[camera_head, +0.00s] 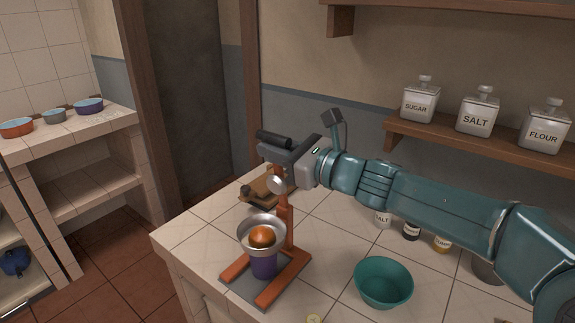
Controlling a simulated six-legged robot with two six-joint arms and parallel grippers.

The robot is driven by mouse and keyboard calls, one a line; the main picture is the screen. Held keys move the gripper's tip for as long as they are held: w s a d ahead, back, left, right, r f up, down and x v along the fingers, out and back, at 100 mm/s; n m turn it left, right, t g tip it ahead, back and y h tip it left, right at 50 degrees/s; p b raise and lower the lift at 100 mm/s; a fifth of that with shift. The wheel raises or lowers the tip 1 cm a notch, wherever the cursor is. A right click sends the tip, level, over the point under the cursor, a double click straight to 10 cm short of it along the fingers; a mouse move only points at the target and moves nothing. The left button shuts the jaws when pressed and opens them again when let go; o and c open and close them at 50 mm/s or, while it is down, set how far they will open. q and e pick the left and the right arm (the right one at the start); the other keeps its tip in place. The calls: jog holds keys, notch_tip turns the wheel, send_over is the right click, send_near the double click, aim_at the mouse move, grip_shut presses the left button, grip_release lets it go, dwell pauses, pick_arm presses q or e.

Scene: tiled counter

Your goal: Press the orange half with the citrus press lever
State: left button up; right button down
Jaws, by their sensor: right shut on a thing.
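The citrus press stands on the tiled counter, with an orange frame (286,222) and a grey base. The orange half (262,237) sits in the press's metal bowl (262,222), with a purple cup (264,266) below it. The round metal press head (277,184) is raised above the orange half, apart from it. My right gripper (283,151) is at the top of the press, shut on the black-handled lever (273,139); the arm hides part of the lever. My left gripper is not in view.
A teal bowl (383,284) stands right of the press. Small jars (411,231) stand under my right arm. A wooden board (262,190) lies behind the press. Sugar, salt and flour jars (478,112) stand on a wall shelf (480,148). Counter left of the press is clear.

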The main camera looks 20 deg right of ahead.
jog(key=s+a+f+n+b, duration=0.8)
jog(key=f+n+b, duration=0.5)
jog(key=b, duration=1)
jog(key=a+n, duration=0.1)
jog(key=a, duration=0.1)
jog(key=shift+s+a+f, duration=0.2)
jog(key=shift+a+f, duration=0.15)
jog(key=shift+f, duration=0.15)
jog(key=shift+w, duration=0.1)
jog(key=c, duration=1.2)
grip_release()
jog(key=shift+o, duration=0.8)
jog(key=shift+r, duration=0.2)
jog(key=shift+d, duration=0.1)
